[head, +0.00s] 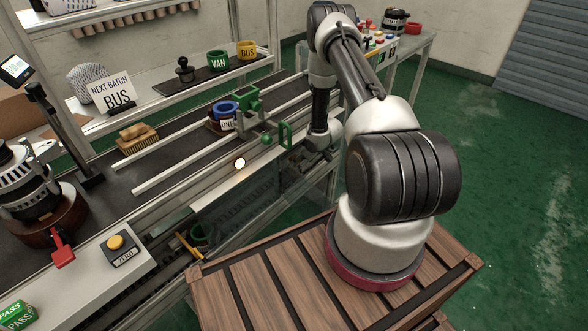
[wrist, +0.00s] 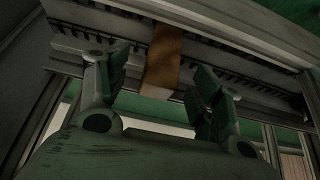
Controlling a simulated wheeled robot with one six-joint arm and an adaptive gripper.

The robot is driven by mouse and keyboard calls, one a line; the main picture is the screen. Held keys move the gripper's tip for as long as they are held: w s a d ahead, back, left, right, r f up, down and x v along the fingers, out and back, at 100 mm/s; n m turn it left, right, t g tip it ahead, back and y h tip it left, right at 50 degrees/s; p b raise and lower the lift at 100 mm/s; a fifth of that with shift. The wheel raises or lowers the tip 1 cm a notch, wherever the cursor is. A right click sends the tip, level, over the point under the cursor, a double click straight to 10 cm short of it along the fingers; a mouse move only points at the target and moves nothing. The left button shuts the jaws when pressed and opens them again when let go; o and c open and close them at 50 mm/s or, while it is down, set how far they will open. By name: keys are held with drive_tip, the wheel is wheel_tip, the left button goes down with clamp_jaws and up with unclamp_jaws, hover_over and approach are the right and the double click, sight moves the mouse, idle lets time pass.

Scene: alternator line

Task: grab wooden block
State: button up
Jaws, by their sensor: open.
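In the wrist view, an orange-brown wooden block (wrist: 163,58) stands out from a grey slotted metal rail, with its pale lower end toward me. My gripper (wrist: 161,72) is open, with one finger to the left of the block and the other to the right. A gap shows on each side, so the fingers look clear of it. I cannot tell how deep the block sits between them. In the head view, my gripper (head: 300,160) is low beside the near side of the conveyor, small and dark. The block cannot be made out there.
The conveyor (head: 165,170) has metal rails and green brackets (head: 285,134) close to my arm. A brush (head: 137,138) and a blue ring-shaped part (head: 225,108) are on it. An alternator (head: 30,185) stands at the left. Green floor (head: 500,200) is open at the right.

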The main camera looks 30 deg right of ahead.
drive_tip(key=x, duration=0.7)
drive_tip(key=shift+s+a+f, duration=0.1)
drive_tip(key=shift+s+f, duration=0.05)
drive_tip(key=shift+f, duration=0.1)
drive_tip(key=c, duration=1.2)
